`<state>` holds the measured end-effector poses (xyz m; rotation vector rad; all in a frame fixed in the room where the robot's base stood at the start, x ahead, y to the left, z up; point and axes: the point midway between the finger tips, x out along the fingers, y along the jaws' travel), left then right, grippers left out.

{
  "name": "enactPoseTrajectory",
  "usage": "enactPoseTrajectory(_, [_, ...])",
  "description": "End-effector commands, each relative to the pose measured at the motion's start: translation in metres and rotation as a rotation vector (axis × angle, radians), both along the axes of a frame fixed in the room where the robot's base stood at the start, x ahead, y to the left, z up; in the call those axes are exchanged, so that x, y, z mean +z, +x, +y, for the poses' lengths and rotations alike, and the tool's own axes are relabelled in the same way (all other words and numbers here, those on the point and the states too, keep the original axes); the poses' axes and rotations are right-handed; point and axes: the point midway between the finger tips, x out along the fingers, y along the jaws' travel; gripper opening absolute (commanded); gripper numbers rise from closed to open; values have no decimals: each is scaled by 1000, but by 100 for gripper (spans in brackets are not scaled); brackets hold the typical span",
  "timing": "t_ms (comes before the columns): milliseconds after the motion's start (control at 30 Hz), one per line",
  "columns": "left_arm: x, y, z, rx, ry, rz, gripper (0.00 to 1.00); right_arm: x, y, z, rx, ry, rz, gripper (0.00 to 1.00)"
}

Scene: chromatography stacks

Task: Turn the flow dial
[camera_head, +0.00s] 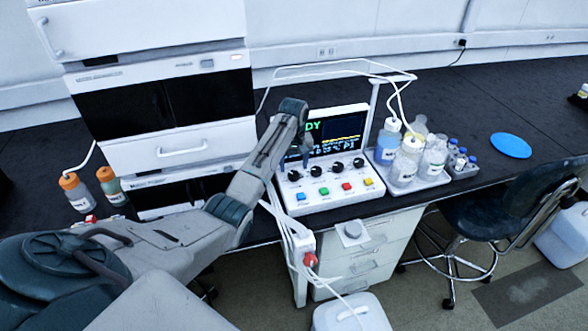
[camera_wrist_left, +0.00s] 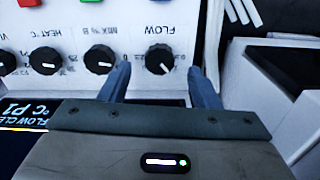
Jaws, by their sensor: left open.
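The flow dial (camera_wrist_left: 160,60) is a round black knob with a white pointer line, labelled FLOW, on the white control console. It is the leftmost of the knobs in the head view (camera_head: 294,176). My left gripper (camera_head: 294,162) reaches down in front of the console screen, above this dial. In the left wrist view, its two blue-grey fingers (camera_wrist_left: 158,72) are spread, one on each side of the flow dial, with visible gaps to it. The gripper is open and holds nothing. My right gripper is not in view.
The mix knob (camera_wrist_left: 99,59) and heat knob (camera_wrist_left: 46,57) sit beside the flow dial. Coloured push buttons (camera_head: 323,191) line the console's front edge. A tray of bottles (camera_head: 440,180) stands right of it, and a white instrument stack (camera_head: 170,145) left.

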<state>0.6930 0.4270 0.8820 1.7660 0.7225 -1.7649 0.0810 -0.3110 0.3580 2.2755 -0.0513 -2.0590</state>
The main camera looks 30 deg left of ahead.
Motion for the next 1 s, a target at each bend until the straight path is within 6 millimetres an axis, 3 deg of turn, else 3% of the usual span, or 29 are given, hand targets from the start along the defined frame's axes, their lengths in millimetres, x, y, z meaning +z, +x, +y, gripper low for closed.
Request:
enactPoseTrajectory(233, [-31, 0, -1, 0, 0, 1, 57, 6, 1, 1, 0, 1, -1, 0])
enactPoseTrajectory(600, [-38, 0, 0, 0, 1, -1, 57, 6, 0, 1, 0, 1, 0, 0])
enactPoseTrajectory(833, [-37, 0, 0, 0, 1, -1, 12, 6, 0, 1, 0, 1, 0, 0])
enactPoseTrajectory(1000, [-37, 0, 0, -5, 1, 1, 12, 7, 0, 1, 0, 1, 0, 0])
